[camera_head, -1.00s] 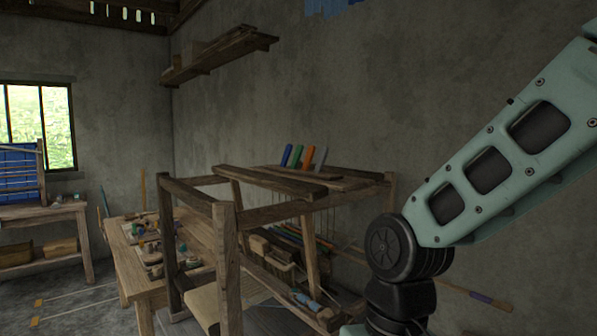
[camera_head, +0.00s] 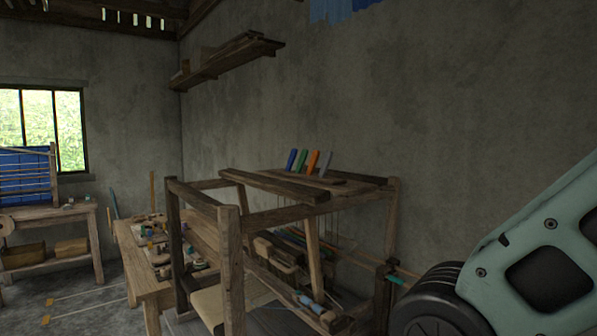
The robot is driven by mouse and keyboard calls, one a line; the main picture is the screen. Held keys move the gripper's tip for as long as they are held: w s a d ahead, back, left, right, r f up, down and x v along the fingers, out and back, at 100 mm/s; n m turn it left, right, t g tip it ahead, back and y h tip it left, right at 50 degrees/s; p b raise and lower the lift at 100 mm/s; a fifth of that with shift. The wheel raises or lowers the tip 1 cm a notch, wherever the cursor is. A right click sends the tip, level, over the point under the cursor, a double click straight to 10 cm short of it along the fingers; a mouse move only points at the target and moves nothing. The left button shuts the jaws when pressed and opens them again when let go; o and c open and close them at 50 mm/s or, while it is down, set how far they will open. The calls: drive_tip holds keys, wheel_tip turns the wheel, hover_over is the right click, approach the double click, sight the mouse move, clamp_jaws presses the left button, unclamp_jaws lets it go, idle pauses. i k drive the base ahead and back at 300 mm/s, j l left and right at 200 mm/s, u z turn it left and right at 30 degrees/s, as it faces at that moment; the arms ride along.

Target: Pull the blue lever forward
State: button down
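The blue lever (camera_head: 290,159) stands on the top of the wooden handloom (camera_head: 283,213), at the left end of a short row of levers. The row beside it has a green lever (camera_head: 301,160), an orange lever (camera_head: 313,162) and a grey lever (camera_head: 325,164). All tilt slightly to the right at the top. My arm shows at the lower right, well apart from the levers and nearer to the camera. My gripper is outside the picture.
Loom posts and top beams (camera_head: 273,185) stand in front of the levers. A wooden table (camera_head: 148,286) with small items is on the left, beside the loom. A wall shelf (camera_head: 228,60) hangs above. The air above the levers is clear.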

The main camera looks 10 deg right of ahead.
sight(294, 151)
drive_tip(key=i+j+u, duration=0.9)
drive_tip(key=i+u, duration=0.15)
drive_tip(key=i, duration=0.15)
drive_tip(key=i+u, duration=0.35)
drive_tip(key=i+j+z, duration=0.15)
drive_tip(key=i+z, duration=0.2)
drive_tip(key=i, duration=0.2)
drive_tip(key=i+j+z, duration=0.3)
drive_tip(key=i, duration=0.2)
drive_tip(key=i+j+z, duration=0.35)
drive_tip(key=i, duration=0.15)
drive_tip(key=i+j+z, duration=0.45)
drive_tip(key=z, duration=0.2)
drive_tip(key=i+j+z, duration=0.15)
drive_tip(key=j+z, duration=0.2)
drive_tip(key=j, duration=0.15)
drive_tip(key=i+j+z, duration=0.15)
drive_tip(key=j+z, duration=0.15)
drive_tip(key=j, duration=0.1)
